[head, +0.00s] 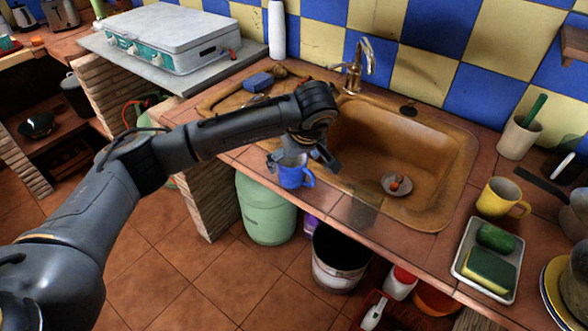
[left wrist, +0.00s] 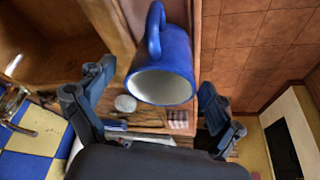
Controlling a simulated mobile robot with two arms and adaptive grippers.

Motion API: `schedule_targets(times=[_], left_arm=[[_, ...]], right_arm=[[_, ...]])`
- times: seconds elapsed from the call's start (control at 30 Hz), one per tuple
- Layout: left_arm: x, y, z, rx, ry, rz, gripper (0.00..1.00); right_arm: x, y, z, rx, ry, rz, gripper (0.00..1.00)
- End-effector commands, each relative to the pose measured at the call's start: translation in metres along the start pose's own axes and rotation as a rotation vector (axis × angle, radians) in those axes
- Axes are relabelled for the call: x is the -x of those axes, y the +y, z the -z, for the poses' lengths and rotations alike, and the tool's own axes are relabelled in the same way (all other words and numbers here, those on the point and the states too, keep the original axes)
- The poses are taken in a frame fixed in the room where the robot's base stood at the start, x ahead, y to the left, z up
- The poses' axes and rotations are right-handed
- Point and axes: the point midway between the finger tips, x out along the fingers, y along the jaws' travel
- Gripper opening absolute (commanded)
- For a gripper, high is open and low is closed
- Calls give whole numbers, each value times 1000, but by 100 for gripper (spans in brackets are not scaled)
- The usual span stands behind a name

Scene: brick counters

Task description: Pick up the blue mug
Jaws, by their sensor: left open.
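The blue mug (head: 295,175) stands near the front edge of the tiled counter, just left of the sink, with its handle toward the right. My left gripper (head: 303,150) is over it and hides part of its top. In the left wrist view the mug (left wrist: 166,52) shows its white inside and its handle. It lies between the two spread fingers of my left gripper (left wrist: 150,105), with visible gaps to both. The gripper is open. My right gripper is not in view.
The brown sink (head: 440,165) with a small dish (head: 396,186) lies right of the mug. A yellow mug (head: 503,197) and a tray (head: 484,290) with a sponge are farther right. A green container (head: 265,208) and a bucket (head: 338,262) stand below the counter.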

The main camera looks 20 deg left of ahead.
Motion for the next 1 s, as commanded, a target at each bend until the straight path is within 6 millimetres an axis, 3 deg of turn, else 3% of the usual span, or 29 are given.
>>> schedule_targets(times=[0.23, 0.53, 0.87, 1.0], left_arm=[[-35, -2, 1, 1, -2, 2, 92], [-41, -2, 1, 0, -1, 0, 92], [-41, -2, 1, 0, -1, 0, 27], [-40, -2, 2, 0, -1, -1, 25]], right_arm=[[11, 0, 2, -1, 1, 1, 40], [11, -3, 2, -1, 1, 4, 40], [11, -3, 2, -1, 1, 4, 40], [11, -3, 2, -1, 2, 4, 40]])
